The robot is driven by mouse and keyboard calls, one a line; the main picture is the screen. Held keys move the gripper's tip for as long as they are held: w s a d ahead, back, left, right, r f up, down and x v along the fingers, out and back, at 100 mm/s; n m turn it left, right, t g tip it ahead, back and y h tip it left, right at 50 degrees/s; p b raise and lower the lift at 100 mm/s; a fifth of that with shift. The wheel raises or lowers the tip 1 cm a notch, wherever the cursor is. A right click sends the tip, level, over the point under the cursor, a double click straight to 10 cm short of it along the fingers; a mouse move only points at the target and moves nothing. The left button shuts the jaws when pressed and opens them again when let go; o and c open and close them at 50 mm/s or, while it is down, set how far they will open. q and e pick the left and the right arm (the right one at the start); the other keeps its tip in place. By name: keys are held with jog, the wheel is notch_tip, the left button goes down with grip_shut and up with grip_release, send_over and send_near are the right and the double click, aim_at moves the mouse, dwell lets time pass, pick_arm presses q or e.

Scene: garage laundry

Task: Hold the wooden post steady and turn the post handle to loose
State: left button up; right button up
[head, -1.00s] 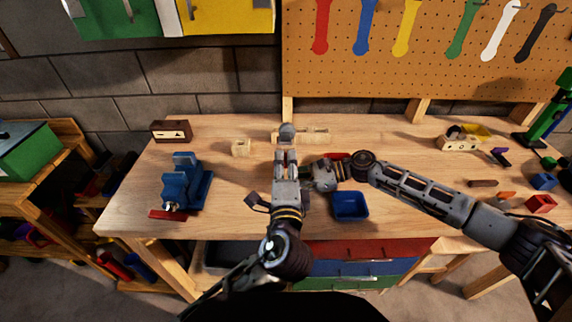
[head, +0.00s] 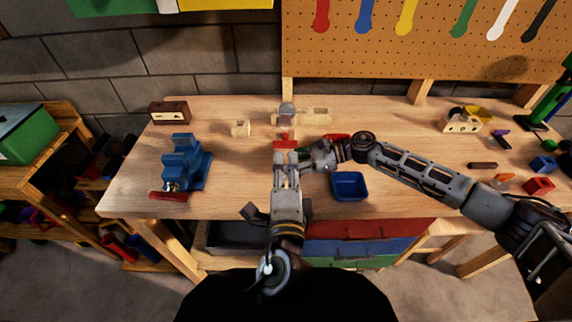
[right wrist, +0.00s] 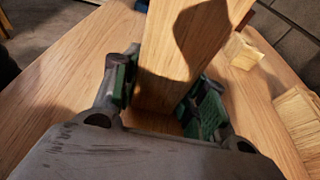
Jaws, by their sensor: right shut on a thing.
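The wooden post (right wrist: 165,90) stands between the green-padded fingers of my right gripper (right wrist: 168,78) in the right wrist view; the gripper is shut on it. In the head view my right gripper (head: 308,159) reaches in from the right, and the post is mostly hidden behind the grippers. A red piece (head: 285,142), which looks like the post handle, shows just beyond the fingertips of my left gripper (head: 287,155). The left fingers look parted, with a gap between them, and nothing is clearly seen between them. Whether they touch the red piece I cannot tell.
A blue vise (head: 184,163) stands at the bench's left. A blue tray (head: 349,186) lies just right of my grippers. Pale wooden blocks (head: 240,128) and a grey ball-topped part (head: 287,109) are behind. Small coloured parts lie at the right.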

jog(key=o, duration=0.9)
jog(key=shift+d, duration=0.2)
jog(key=v, duration=1.1)
jog(key=shift+d+r, duration=0.15)
jog(key=shift+d, duration=0.2)
jog(key=shift+r, duration=0.15)
notch_tip(320, 180, up, 9)
jog(key=p, duration=0.9)
jog(key=shift+r+p, duration=0.45)
jog(key=shift+p, duration=0.1)
